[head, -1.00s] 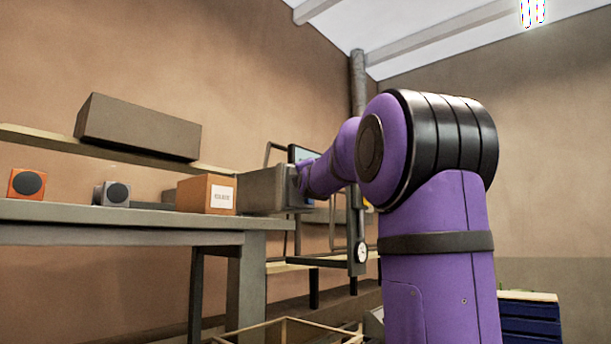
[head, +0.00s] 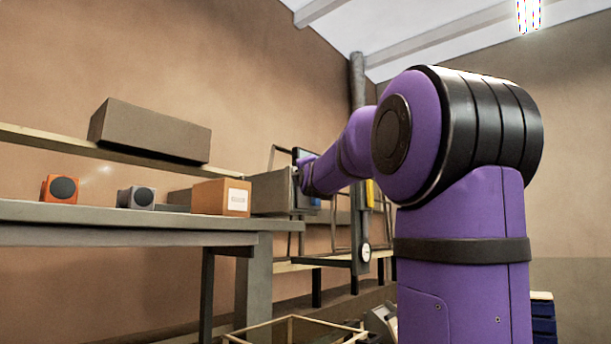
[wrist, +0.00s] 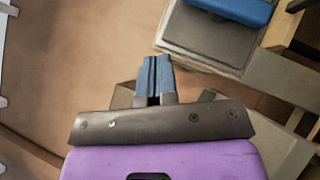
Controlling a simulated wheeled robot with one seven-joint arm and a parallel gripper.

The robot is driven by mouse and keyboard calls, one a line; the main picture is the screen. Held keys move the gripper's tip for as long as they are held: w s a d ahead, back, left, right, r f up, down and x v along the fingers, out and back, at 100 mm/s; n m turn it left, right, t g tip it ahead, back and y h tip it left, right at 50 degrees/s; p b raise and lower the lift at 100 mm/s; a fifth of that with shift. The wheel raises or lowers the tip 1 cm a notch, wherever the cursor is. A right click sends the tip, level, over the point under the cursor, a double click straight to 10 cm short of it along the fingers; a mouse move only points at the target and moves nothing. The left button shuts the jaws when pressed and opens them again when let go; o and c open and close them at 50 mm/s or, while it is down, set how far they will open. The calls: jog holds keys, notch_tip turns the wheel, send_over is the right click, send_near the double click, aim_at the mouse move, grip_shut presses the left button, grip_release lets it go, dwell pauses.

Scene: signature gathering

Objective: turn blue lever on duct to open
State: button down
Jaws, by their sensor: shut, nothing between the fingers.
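My gripper (wrist: 157,78) shows in the wrist view with its two blue-grey fingers together and nothing between them. A blue bar (wrist: 238,10), which looks like the lever, lies at the top right of the wrist view across a grey box-shaped body (wrist: 208,36). The fingers are apart from it, to its lower left in the picture. In the head view a small blue patch (head: 313,204) shows beside the end of my arm, by a grey box (head: 270,192). My arm hides the gripper there. I cannot tell whether the lever is open or closed.
A grey workbench (head: 120,212) on the left holds a cardboard box (head: 221,197), an orange speaker (head: 60,189) and a grey speaker (head: 136,197). A long brown box (head: 150,133) sits on the wall shelf above. A vertical pipe (head: 357,80) runs up the back corner.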

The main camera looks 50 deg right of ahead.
jog(key=s+a, duration=0.4)
dwell(0.8)
